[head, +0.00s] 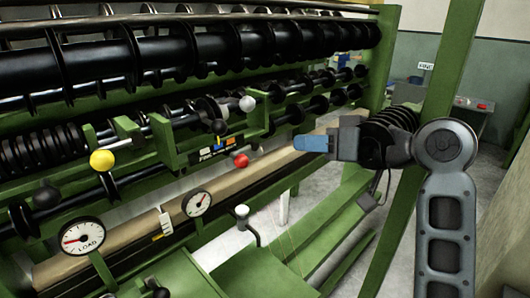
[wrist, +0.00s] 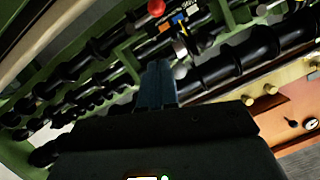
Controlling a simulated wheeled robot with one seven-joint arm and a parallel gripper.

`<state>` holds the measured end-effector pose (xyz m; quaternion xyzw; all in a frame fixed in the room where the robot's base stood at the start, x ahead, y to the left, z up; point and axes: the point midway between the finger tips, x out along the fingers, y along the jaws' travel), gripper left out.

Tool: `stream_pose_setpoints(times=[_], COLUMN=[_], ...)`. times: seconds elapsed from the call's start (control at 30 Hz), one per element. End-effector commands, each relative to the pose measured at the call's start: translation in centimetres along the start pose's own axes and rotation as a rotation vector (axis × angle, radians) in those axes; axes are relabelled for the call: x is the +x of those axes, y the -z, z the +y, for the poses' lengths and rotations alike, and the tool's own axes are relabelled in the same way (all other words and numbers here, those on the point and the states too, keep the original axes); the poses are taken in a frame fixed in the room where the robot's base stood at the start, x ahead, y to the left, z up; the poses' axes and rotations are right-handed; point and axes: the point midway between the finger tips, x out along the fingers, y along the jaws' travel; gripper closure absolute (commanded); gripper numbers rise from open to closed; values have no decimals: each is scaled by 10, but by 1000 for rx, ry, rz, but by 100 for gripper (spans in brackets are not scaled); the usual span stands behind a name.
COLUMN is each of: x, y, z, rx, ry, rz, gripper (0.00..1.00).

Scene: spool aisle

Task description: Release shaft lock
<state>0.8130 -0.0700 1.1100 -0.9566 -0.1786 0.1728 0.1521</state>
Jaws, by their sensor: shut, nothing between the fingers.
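My gripper (head: 300,143) is shut and empty, its blue fingers pointing left in the head view. It is in front of the green spool frame, right of the red ball knob (head: 241,160) and apart from it. In the wrist view the shut fingers (wrist: 158,72) point up toward the red knob (wrist: 156,7). A yellow ball knob (head: 102,160), a white ball knob (head: 247,104) and a black ball knob (head: 219,127) sit on other levers. A small label plate (head: 216,150) with coloured marks is near the red knob. I cannot tell which lever is the shaft lock.
Black spool shafts (head: 150,58) run across the machine. Below are a LOAD gauge (head: 82,236), a second gauge (head: 197,204) and a white-topped lever (head: 242,211). A green post (head: 450,65) stands close to my arm. Floor shows beyond the frame.

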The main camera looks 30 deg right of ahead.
Motion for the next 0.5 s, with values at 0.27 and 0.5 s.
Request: stream_pose_setpoints(times=[0.27, 0.5], x=[30, 78], y=[0, 0], z=[-1, -2], rx=[1, 1], ry=[3, 3], rz=[-2, -3], gripper=[100, 100])
